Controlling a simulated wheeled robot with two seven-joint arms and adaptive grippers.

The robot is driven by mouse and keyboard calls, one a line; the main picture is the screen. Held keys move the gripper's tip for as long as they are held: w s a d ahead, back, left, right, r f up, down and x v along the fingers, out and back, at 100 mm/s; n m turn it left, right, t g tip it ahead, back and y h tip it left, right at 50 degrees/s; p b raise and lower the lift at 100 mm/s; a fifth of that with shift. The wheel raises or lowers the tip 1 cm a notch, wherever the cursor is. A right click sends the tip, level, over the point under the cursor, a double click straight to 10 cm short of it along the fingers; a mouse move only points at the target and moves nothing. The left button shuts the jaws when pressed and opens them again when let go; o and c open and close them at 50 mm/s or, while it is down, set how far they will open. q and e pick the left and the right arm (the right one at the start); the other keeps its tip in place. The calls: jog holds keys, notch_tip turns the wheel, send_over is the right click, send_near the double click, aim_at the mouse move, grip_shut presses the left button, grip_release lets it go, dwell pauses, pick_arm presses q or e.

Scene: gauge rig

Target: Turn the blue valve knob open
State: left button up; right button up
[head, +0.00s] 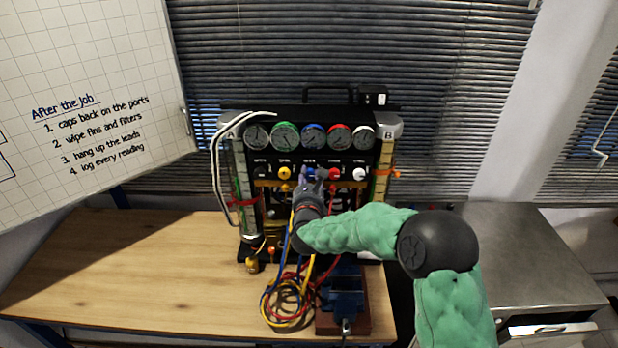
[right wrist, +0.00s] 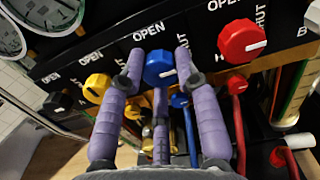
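The blue valve knob (right wrist: 160,68) sits on the black panel in the right wrist view, below an OPEN label. Its white mark points to the right, on the side away from that label. My right gripper (right wrist: 159,62) has purple fingers, one on each side of the knob and a third below it. They look spread, with small gaps to the knob; contact is not clear. In the head view the right gripper (head: 312,178) is in front of the panel and mostly hides the blue knob. My left gripper is not in view.
A yellow knob (right wrist: 97,87) and a red knob (right wrist: 242,41) flank the blue one closely. Gauges (head: 313,136) line the rig above. Coloured hoses (head: 288,295) hang below onto the bench. The wooden bench top (head: 130,265) is clear at the left.

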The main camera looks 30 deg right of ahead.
grip_shut()
jog(key=shift+f+n+b, duration=0.1)
jog(key=shift+n+b, duration=0.4)
jog(key=shift+b, duration=0.3)
jog(key=n+b, duration=0.3)
jog(key=shift+f+b, duration=0.1)
jog(key=shift+b, duration=0.2)
jog(key=n+b, duration=0.2)
jog(key=n, duration=0.1)
jog(key=shift+n, duration=0.3)
jog(key=shift+n+b, duration=0.6)
jog(key=shift+n, duration=0.3)
jog(key=n, duration=0.2)
jog(key=shift+n+b, duration=0.3)
jog(key=shift+n, duration=0.1)
jog(key=n, duration=0.2)
jog(key=shift+n, duration=1.9)
